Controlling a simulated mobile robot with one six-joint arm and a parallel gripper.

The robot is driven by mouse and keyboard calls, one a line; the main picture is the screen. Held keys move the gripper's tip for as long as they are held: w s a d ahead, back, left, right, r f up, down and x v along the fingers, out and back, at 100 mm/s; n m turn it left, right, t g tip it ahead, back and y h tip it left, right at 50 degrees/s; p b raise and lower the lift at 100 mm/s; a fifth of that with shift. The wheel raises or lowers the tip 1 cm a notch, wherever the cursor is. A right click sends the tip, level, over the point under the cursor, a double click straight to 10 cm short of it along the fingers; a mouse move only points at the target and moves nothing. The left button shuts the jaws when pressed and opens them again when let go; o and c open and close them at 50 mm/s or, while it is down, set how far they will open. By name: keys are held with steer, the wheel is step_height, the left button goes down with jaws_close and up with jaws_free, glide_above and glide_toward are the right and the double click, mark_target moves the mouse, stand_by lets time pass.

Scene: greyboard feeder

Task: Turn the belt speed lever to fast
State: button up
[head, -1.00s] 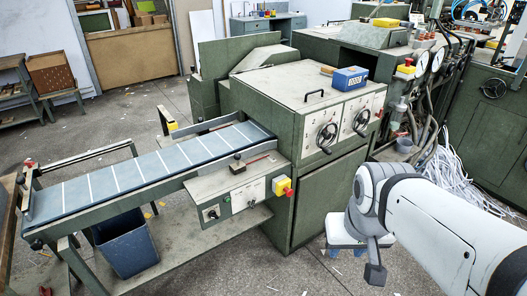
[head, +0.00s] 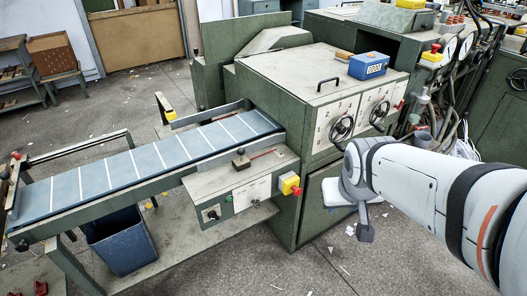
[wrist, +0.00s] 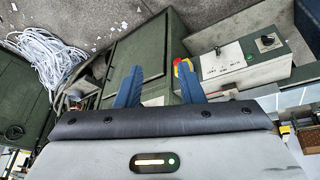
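A small lever with a dark block-like knob (head: 241,160) stands on top of the grey control box (head: 228,204) beside the belt. A thin red strip runs right from it. The box's front has a labelled panel, a black rotary knob (head: 212,214) and a red and yellow stop button (head: 290,184). In the wrist view my gripper (wrist: 160,74) has two blue fingers well apart with nothing between them. The box's front (wrist: 236,62) lies beyond them to the right, with the stop button (wrist: 183,68) near the right finger. I cannot make out the lever there.
A dark blue bin (head: 122,240) stands under the belt. Open floor lies in front of the machine.

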steer(key=w+f+n+t+b, duration=0.2)
steer(key=w+f+t+b, duration=0.3)
steer(key=w+f, duration=0.75)
steer(key=n+t+y+b, duration=0.3)
steer(key=n+y+b, duration=0.3)
steer(key=b, duration=0.4)
glide_toward(258, 204)
steer(key=w+d+r+m+y, duration=0.1)
steer(key=w+d+r, duration=0.4)
steer(key=d, duration=0.2)
steer(key=s+a+f+n+y+b, duration=0.2)
steer(key=a+f+y+b, duration=0.25)
steer(key=f+y, duration=0.2)
steer(key=x, duration=0.8)
steer(key=shift+w+a+f+b, duration=0.1)
steer(key=shift+a+f+b, duration=0.1)
steer(key=shift+f+b, duration=0.1)
jaws_close()
